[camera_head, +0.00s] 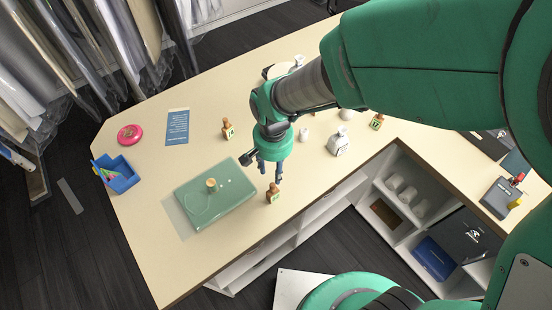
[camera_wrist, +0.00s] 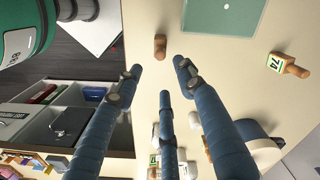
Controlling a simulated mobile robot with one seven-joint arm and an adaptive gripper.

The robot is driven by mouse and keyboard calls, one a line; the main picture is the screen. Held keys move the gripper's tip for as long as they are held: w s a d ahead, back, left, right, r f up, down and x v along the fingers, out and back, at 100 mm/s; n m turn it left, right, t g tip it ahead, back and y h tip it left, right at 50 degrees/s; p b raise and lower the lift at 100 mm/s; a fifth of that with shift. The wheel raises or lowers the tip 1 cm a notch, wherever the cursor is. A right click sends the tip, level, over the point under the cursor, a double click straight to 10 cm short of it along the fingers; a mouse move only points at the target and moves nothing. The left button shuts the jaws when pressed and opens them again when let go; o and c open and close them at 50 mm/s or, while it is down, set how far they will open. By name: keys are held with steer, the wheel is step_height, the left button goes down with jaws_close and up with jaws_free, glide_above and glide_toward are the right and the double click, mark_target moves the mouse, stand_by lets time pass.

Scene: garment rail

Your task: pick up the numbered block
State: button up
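Several small wooden blocks with numbered labels stand on the cream counter (camera_head: 140,210). One block (camera_head: 273,194) is just below my gripper (camera_head: 270,169) near the counter's front edge; in the wrist view it is the brown block (camera_wrist: 160,46), its label not readable. My gripper's blue fingers (camera_wrist: 160,75) are spread open and empty, with the block a little beyond their tips. A second block (camera_head: 228,130) is farther back; it seems to be the one labelled 74 in the wrist view (camera_wrist: 288,65). A third block (camera_head: 376,122) is to the right.
A green glass slab (camera_head: 217,197) with a small knob lies left of the nearest block. A blue tray (camera_head: 118,175), pink disc (camera_head: 130,134) and blue card (camera_head: 177,127) are at left. White weights (camera_head: 338,145) stand at right. Open shelves (camera_head: 400,195) lie under the counter.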

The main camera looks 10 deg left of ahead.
mark_target(273, 185)
steer(key=shift+f, duration=3.05)
steer(key=shift+f, duration=0.1)
steer(key=shift+s+a+f, duration=0.15)
steer(key=shift+f, duration=2.35)
jaws_close()
